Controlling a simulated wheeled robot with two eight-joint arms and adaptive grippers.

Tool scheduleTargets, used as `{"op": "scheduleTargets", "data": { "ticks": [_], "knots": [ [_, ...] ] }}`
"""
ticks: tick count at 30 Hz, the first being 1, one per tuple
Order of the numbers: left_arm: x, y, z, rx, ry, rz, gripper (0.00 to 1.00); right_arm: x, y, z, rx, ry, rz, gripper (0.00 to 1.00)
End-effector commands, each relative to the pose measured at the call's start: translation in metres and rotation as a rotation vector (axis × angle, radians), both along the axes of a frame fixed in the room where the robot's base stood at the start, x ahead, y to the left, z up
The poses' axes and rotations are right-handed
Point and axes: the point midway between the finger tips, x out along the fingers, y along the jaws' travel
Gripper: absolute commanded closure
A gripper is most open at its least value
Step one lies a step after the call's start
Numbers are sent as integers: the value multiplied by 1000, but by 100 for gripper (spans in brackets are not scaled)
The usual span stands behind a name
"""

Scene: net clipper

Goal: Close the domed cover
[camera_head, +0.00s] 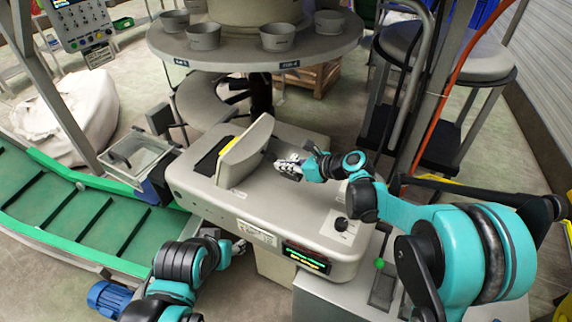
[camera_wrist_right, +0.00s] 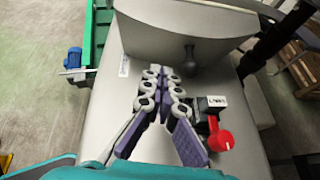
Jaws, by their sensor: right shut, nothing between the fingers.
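The domed cover (camera_head: 246,152) is a grey, curved lid that stands raised on top of the grey clipper machine (camera_head: 190,180). In the right wrist view the cover (camera_wrist_right: 175,28) fills the top, with a dark knob (camera_wrist_right: 190,62) on its near side. My right gripper (camera_head: 277,167) is shut and empty just to the right of the cover. In the wrist view its fingertips (camera_wrist_right: 164,72) are just left of the knob; I cannot tell whether they touch the cover. My left gripper (camera_head: 240,247) is low in front of the machine, mostly hidden, so its jaws cannot be made out.
A red-knobbed lever (camera_wrist_right: 222,140) stands beside the right gripper. A lit display (camera_head: 305,260) is on the machine's front. A green conveyor (camera_head: 75,215) lies left, and a round table (camera_head: 340,50) with several cups stands behind. The machine's right top is mostly clear.

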Motion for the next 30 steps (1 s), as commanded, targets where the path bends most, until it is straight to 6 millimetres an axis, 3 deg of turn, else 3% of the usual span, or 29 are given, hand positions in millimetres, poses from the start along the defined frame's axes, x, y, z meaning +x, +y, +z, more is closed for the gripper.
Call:
{"op": "scheduleTargets", "data": {
  "ticks": [7,12,18,30],
  "knots": [
    [0,0,-14,0,0,0,49,22,43,-27,-1,-1,4,100],
    [0,0,-17,0,0,0,49,34,63,-17,-1,-1,2,100],
    [0,0,-18,0,0,0,49,40,73,-12,-3,-1,1,100],
    [0,0,-17,0,0,0,49,41,74,-10,-5,-1,1,100]
  ]
}}
